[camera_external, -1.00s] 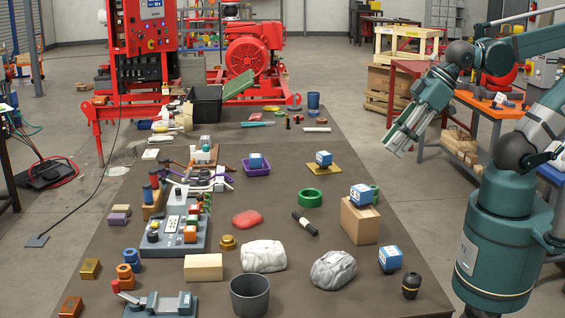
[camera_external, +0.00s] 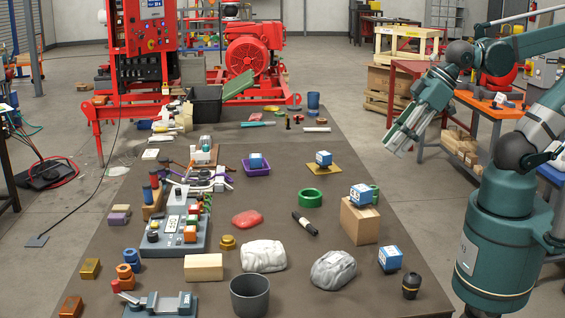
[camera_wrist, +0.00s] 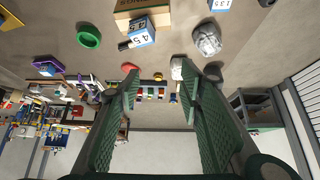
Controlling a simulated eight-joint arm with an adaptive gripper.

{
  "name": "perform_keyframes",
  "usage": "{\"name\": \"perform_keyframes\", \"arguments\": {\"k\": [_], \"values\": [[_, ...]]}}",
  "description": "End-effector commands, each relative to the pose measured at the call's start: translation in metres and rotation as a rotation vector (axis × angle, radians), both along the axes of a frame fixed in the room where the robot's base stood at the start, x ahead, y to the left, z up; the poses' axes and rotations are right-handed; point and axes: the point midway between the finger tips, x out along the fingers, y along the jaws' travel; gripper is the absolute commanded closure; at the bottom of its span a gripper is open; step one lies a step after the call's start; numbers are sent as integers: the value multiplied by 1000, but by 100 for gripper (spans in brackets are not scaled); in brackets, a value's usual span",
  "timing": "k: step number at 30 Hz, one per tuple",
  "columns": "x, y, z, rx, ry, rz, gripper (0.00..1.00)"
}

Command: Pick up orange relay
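I cannot tell for certain which item is the orange relay. A small orange block (camera_external: 71,306) lies at the front left edge of the table, and stacked orange round parts (camera_external: 125,272) sit nearby. A grey control board (camera_external: 172,236) at left centre carries small red, green and dark blocks. My gripper (camera_external: 398,141) hangs in the air beyond the table's right side, far from these. In the wrist view, the two fingers of my gripper (camera_wrist: 161,72) stand apart with nothing between them.
A cardboard box (camera_external: 360,222) with a blue-white cube on top stands at the table's right. Two crumpled grey-white lumps (camera_external: 263,256) (camera_external: 333,270) and a dark bucket (camera_external: 250,296) occupy the front middle. A green ring (camera_external: 310,198) lies at mid-table.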

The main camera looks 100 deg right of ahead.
Motion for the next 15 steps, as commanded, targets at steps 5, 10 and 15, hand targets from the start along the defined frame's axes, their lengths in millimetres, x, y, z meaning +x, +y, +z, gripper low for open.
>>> {"name": "perform_keyframes", "arguments": {"k": [5,10,15], "values": [[0,0,0,0,0,0,61],[1,0,1,1,1,-2,61],[7,0,6,11,8,-15,61]]}}
